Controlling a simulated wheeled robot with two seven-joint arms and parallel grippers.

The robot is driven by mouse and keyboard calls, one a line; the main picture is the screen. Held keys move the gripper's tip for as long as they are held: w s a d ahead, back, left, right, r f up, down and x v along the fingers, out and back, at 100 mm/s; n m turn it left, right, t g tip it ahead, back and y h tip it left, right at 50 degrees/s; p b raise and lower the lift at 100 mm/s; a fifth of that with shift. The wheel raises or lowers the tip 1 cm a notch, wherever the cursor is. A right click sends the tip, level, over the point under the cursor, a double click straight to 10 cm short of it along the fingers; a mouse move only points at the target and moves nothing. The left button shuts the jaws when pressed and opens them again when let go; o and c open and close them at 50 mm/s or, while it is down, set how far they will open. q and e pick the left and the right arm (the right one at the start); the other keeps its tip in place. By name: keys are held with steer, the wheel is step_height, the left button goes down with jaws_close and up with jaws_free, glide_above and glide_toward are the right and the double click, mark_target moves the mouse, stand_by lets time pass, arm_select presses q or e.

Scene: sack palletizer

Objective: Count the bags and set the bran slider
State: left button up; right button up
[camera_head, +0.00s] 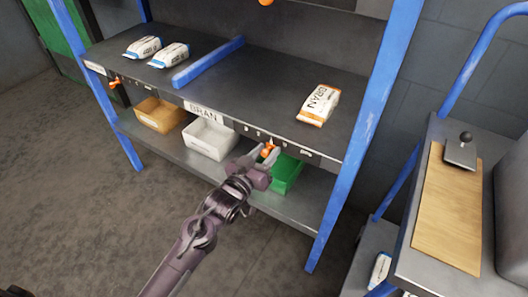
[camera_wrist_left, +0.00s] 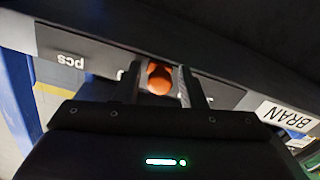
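One white and orange BRAN bag (camera_head: 318,104) lies on the upper shelf, right of the blue divider (camera_head: 208,62). Two white bags, one (camera_head: 142,47) beside the other (camera_head: 169,55), lie left of it. The BRAN label (camera_head: 203,112) is on the shelf's front edge; it also shows in the wrist view (camera_wrist_left: 287,115). My left gripper (camera_head: 264,158) is at that edge, right of the label. In the wrist view the orange slider knob (camera_wrist_left: 160,78) sits between its fingers, with narrow gaps beside it. The scale marks near the knob are mostly hidden. My right gripper is out of view.
Another orange slider (camera_head: 115,83) is at the edge's left end. Below stand a tan bin (camera_head: 158,115), a white bin (camera_head: 209,139) and a green bin (camera_head: 287,174). Blue posts (camera_head: 368,125) frame the rack. A cart with a wooden board (camera_head: 448,220) stands at right.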

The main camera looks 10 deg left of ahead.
arm_select(q)
steer(key=shift+o, duration=0.3)
steer(key=shift+s, duration=0.1)
steer(key=shift+s+a+f, duration=0.1)
steer(key=shift+s+a, duration=0.05)
steer(key=shift+s, duration=0.15)
steer(key=v, duration=0.7)
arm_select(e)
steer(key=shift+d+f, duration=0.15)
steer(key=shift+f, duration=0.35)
